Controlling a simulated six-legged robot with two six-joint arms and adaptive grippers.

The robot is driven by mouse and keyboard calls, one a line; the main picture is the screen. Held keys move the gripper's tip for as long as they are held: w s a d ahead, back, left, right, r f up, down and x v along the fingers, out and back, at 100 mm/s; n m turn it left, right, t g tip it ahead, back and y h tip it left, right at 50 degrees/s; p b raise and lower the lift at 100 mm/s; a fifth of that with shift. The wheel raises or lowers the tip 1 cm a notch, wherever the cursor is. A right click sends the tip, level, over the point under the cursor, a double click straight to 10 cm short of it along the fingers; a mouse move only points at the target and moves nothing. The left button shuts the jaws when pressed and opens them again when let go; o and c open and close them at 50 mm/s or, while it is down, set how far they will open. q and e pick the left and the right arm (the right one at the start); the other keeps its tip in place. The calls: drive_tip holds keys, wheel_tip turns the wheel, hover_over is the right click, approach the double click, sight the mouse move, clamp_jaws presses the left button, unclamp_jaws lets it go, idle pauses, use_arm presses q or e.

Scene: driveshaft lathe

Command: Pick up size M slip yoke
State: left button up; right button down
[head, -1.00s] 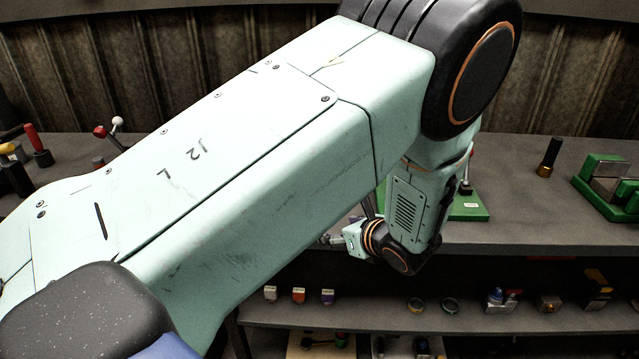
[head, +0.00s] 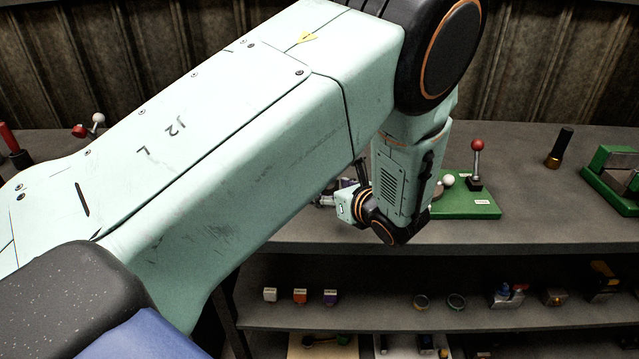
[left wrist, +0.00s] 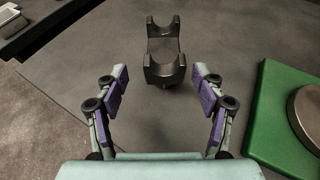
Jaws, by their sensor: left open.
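A dark metal yoke (left wrist: 166,52) with two forked ends, which looks like the slip yoke, stands on the grey bench top in the left wrist view. My left gripper (left wrist: 160,76) is open, its purple-padded fingers on either side and just short of the yoke's near end. Nothing is between the pads. In the head view my left gripper (head: 328,200) is mostly hidden behind my own arm, and I cannot make out the yoke there. No size mark is readable. My right gripper is not in view.
A green base (left wrist: 284,120) with a round metal part lies right of the gripper. In the head view, a red-ball lever (head: 477,160), a dark cylinder (head: 560,148) and a green fixture (head: 612,180) stand on the bench. Small parts fill the shelf (head: 390,312) below.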

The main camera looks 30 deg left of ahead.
sight(327, 187)
use_arm(q)
drive_tip(key=shift+a+f, duration=0.2)
drive_tip(key=shift+a, duration=0.15)
drive_tip(key=x, duration=0.5)
drive_tip(key=shift+w+f, duration=0.25)
drive_tip(key=shift+w, duration=0.25)
drive_tip(key=shift+r, duration=0.1)
drive_tip(key=shift+s+a, duration=0.1)
drive_tip(key=shift+a, duration=0.05)
drive_tip(key=shift+c, duration=0.4)
drive_tip(key=c, duration=1.4)
clamp_jaws()
